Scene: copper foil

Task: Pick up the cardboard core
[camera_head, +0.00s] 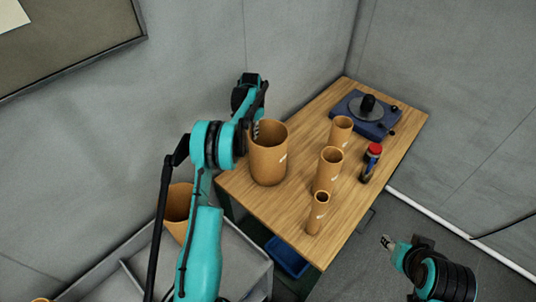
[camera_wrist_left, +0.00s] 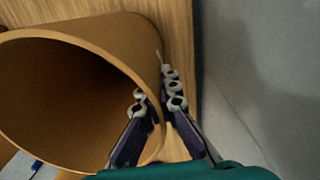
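The largest cardboard core (camera_head: 268,160), a wide brown open tube, stands upright at the near left of the wooden table. Smaller cores stand to its right: one at the back (camera_head: 341,131), one in the middle (camera_head: 327,172) and a thin one in front (camera_head: 317,214). My left gripper (camera_head: 256,128) is at the large core's left rim. In the left wrist view the fingers (camera_wrist_left: 155,88) are apart, one on each side of the large core's wall (camera_wrist_left: 147,50); firm contact cannot be made out. My right gripper (camera_head: 388,242) is low at the right, away from the table, its fingers too small to read.
A blue device with a black knob (camera_head: 369,112) sits at the table's back right. A red-topped item (camera_head: 371,163) stands near the right edge. Another brown tube (camera_head: 179,207) is at lower left by a grey tray (camera_head: 247,270). A blue bin (camera_head: 287,258) is below. Walls border the table behind.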

